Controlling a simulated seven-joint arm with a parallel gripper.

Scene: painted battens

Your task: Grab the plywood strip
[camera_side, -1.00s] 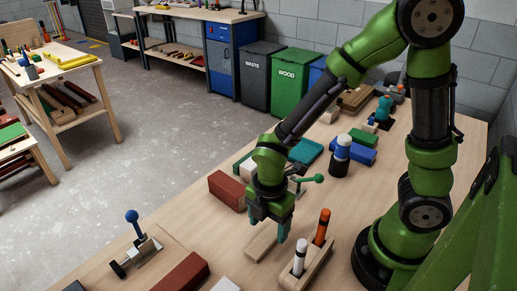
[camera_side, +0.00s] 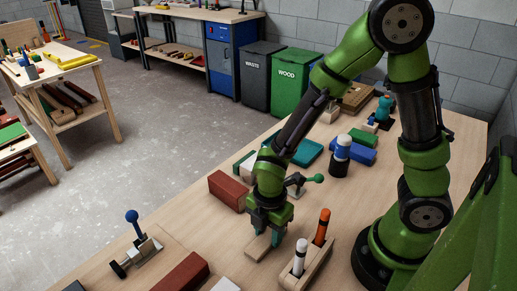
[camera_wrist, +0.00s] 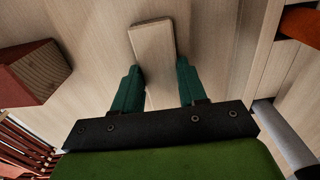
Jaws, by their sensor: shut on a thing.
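The plywood strip (camera_side: 256,248) is a pale, narrow wooden piece lying on the light wood bench, below my wrist in the side view. In the wrist view the strip (camera_wrist: 153,42) runs up from between the fingers, its far end sticking out past them. My gripper (camera_side: 265,237) points down with one teal finger on each side of the strip. It is shut on the strip, though a slight gap seems to show beside the fingers in the wrist view (camera_wrist: 160,76). The strip's near part is hidden by the gripper.
A wooden holder with a white marker (camera_side: 299,258) and an orange marker (camera_side: 321,228) stands close on the right. Bare bench lies left of the strip.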

